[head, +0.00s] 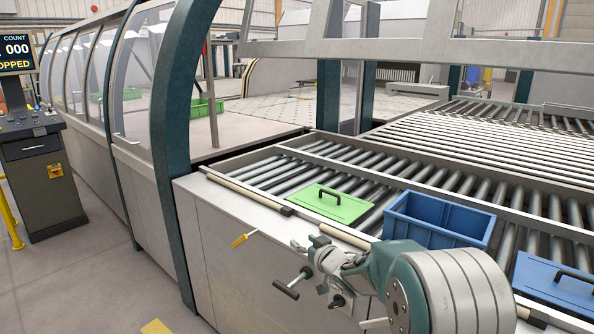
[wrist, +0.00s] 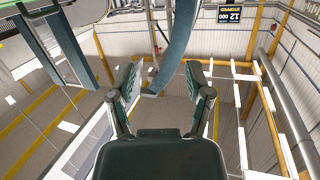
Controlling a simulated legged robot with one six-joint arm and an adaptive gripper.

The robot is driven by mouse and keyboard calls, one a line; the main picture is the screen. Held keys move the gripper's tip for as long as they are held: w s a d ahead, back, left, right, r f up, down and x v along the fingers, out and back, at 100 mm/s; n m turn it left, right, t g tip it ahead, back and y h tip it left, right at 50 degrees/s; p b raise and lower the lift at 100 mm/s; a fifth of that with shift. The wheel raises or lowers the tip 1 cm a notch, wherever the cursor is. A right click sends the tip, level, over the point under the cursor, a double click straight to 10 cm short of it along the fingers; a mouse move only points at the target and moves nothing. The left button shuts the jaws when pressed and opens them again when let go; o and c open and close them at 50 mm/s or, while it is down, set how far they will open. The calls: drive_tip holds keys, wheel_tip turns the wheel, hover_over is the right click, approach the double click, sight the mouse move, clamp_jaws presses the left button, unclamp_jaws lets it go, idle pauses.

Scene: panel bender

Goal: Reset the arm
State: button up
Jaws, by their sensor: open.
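My gripper (wrist: 166,88) is open in the wrist view. Its two fingers stand apart, and nothing is between them. In the head view my arm is folded low at the bottom right, in front of the conveyor's side panel. My gripper end (head: 325,255) shows there small and partly covered by my own arm links. It appears apart from the lid and the bin on the rollers.
A green lid (head: 328,206) with a black handle, a blue bin (head: 437,222) and a blue lid (head: 556,283) are on the roller conveyor (head: 272,172). A yellow handle (head: 243,239) juts from the side panel. A control console (head: 35,160) stands left; floor before it is clear.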

drive_tip(key=s+d+r+m+g+h, duration=0.1)
drive_tip(key=s+d+r+m+h, duration=0.1)
drive_tip(key=s+d+r+h, duration=0.45)
drive_tip(key=s+d+r+m+g+h, duration=0.1)
drive_tip(key=s+d+r+m+h, duration=0.15)
drive_tip(key=s+d, duration=0.5)
drive_tip(key=s+f+g, duration=0.2)
drive_tip(key=s+g, duration=0.1)
drive_tip(key=s, duration=1.1)
drive_tip(key=s+f+m+g, duration=0.1)
drive_tip(key=s+f+g, duration=0.1)
drive_tip(key=s, duration=1.2)
drive_tip(key=shift+s+f+g, duration=0.15)
drive_tip(key=shift+s+g, duration=0.15)
drive_tip(key=shift+g, duration=0.4)
drive_tip(key=shift+a, duration=0.1)
